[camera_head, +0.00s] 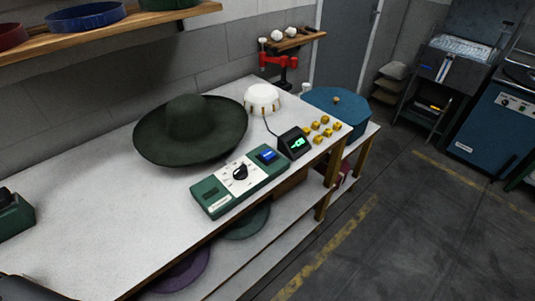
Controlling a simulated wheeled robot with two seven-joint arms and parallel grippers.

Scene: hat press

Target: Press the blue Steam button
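A green control box (216,198) with a white face lies on the white-topped workbench (95,215). It has a black dial (240,171) at its middle and a blue button (266,156) near its right end. The button's label is too small to read. Neither of my grippers shows in this view. A dark rounded shape enters at the bottom left corner, and I cannot tell what it is.
A dark green wide-brimmed hat (190,130) lies behind the box. A small black display (294,143) with a green screen stands right of the button, beside several yellow pieces (321,128). A green object (12,216) sits at the left edge. The bench's front left is clear.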

